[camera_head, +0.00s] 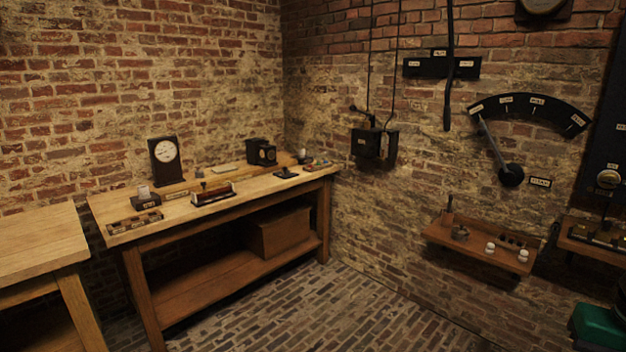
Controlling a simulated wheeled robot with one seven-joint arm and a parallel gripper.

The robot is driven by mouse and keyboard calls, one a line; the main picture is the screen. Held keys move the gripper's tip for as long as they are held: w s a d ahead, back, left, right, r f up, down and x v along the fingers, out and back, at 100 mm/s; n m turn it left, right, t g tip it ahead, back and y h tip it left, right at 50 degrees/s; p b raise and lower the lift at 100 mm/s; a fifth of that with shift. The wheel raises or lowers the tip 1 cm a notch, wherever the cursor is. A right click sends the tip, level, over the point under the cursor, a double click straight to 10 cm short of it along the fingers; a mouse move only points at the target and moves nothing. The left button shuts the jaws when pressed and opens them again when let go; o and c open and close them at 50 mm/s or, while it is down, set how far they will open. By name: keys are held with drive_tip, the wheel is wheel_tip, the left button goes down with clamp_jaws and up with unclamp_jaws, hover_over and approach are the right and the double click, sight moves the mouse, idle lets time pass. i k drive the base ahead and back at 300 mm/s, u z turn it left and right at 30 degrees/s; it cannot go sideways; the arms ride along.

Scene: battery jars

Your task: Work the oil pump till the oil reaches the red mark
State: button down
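I cannot make out an oil pump, an oil level or a red mark for certain in the head view. A green object (598,326) is cut off at the lower right edge, and I cannot tell what it is. My gripper is not in view.
A wooden bench (160,232) holds a dial gauge (166,160), a dark box (261,152) and small fittings. A wooden shelf (470,255) with small items hangs on the right wall, below a lever (494,148) on a labelled arc. A second table (40,240) stands left. The brick floor (320,305) is clear.

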sight(353, 108)
drive_tip(key=z, duration=0.05)
drive_tip(key=i, duration=2.4)
drive_tip(key=z, duration=0.6)
drive_tip(key=i, duration=0.45)
drive_tip(key=z, duration=0.15)
